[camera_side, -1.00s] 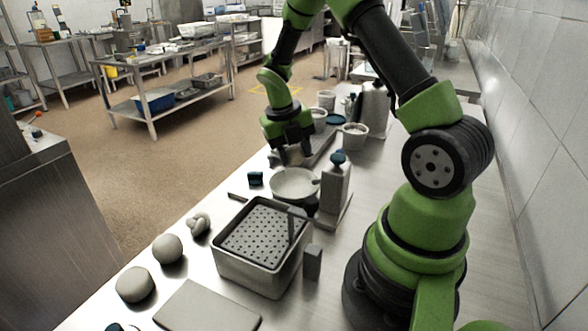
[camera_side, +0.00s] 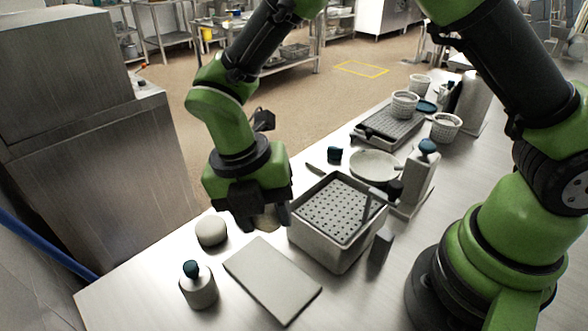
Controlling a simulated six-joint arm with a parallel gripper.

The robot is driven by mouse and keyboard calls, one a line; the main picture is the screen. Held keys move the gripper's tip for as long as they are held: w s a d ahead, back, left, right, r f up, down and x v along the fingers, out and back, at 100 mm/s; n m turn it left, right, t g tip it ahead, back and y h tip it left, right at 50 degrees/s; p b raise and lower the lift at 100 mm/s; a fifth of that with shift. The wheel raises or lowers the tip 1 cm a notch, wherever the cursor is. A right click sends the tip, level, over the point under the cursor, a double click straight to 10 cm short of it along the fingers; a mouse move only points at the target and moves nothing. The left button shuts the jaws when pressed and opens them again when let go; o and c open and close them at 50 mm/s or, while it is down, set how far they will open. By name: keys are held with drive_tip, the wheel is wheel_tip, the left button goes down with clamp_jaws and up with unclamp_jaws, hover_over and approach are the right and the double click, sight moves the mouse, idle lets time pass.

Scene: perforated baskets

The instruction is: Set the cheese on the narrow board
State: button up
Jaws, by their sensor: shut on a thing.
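My gripper (camera_side: 258,222) points down, just left of the perforated basket and above the back of a flat grey board. It is shut on a pale thing (camera_side: 266,219), which I take to be the cheese; the fingers hide most of it. The flat grey board (camera_side: 272,278) lies bare at the front of the counter. I cannot tell for sure whether it is the narrow board. A smaller board (camera_side: 412,207) shows under the square bottle behind the basket.
A deep basket with a perforated insert (camera_side: 335,245) stands right of my gripper, a small dark block (camera_side: 381,246) beside it. A pan (camera_side: 375,164), square bottle (camera_side: 423,173) and grey tray (camera_side: 388,129) stand farther back.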

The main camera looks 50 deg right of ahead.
sight(273, 277)
drive_tip(key=shift+s+a+f, duration=0.15)
drive_tip(key=shift+s+a, duration=0.3)
drive_tip(key=shift+a, duration=0.25)
drive_tip(key=shift+f, duration=4.25)
drive_tip(key=shift+f, duration=0.6)
drive_tip(key=o, duration=1.1)
drive_tip(key=shift+r, duration=4)
